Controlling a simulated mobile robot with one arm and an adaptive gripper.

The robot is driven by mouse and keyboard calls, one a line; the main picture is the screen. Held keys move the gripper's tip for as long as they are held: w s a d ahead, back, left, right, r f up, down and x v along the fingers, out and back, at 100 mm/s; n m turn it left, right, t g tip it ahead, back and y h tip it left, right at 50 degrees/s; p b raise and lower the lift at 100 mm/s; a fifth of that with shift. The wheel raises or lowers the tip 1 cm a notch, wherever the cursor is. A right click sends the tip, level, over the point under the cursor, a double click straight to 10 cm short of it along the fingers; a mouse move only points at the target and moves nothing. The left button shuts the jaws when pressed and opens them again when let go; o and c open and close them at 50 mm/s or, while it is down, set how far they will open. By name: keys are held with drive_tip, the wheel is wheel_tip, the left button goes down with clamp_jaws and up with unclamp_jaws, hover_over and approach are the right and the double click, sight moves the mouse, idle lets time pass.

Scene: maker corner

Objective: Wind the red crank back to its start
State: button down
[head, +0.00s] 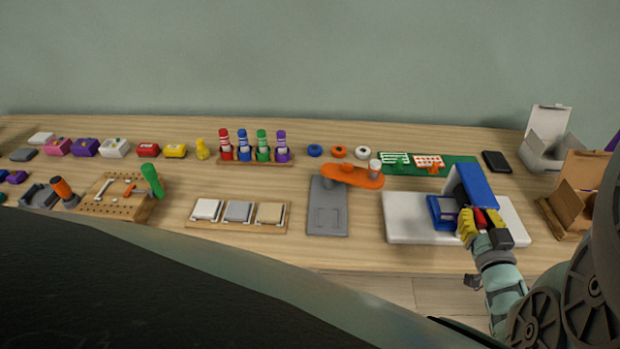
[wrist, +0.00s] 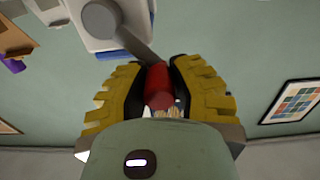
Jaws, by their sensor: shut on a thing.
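The red crank handle (wrist: 158,86) sits between the yellow fingers of my gripper (wrist: 160,95) in the wrist view, and the gripper is shut on it. A grey crank arm (wrist: 128,38) runs from the handle up to a round grey hub (wrist: 100,18). In the head view, my gripper (head: 477,224) is at the front of a blue device (head: 474,183) on a white base (head: 405,218). A bit of the red crank (head: 481,219) shows beside the yellow fingers. The fingers hide most of the crank there.
An orange-topped grey stand (head: 327,207) is left of the white base. A green mat (head: 457,168) and a black phone-like slab (head: 496,161) lie behind it. Open boxes (head: 546,139) (head: 572,199) stand at the right. The table's front edge is close to my gripper.

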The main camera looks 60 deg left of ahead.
drive_tip(key=shift+w+r+p, duration=0.1)
drive_tip(key=shift+r+p, duration=0.05)
drive_tip(key=shift+p, duration=0.2)
drive_tip(key=shift+w+d+r+m+p, duration=0.2)
drive_tip(key=shift+r+m+p, duration=0.1)
drive_tip(key=shift+m+p, duration=0.35)
drive_tip(key=shift+w+d+r+m+p, duration=0.1)
drive_tip(key=shift+w+d+m+p, duration=0.2)
drive_tip(key=shift+m, duration=0.4)
drive_tip(key=shift+w+d+r+m+p, duration=0.15)
drive_tip(key=shift+w+m+p, duration=0.2)
drive_tip(key=shift+m, duration=0.3)
drive_tip(key=shift+w+d+f+m+p, duration=0.1)
drive_tip(key=shift+w+d+m+p, duration=0.1)
drive_tip(key=shift+m+p, duration=0.35)
drive_tip(key=shift+w+d+m, duration=0.1)
drive_tip(key=shift+w+m, duration=0.05)
drive_tip(key=shift+m, duration=0.5)
drive_tip(key=shift+w+d+m+b, duration=0.35)
drive_tip(key=shift+w+d+m, duration=0.1)
drive_tip(key=shift+m, duration=0.45)
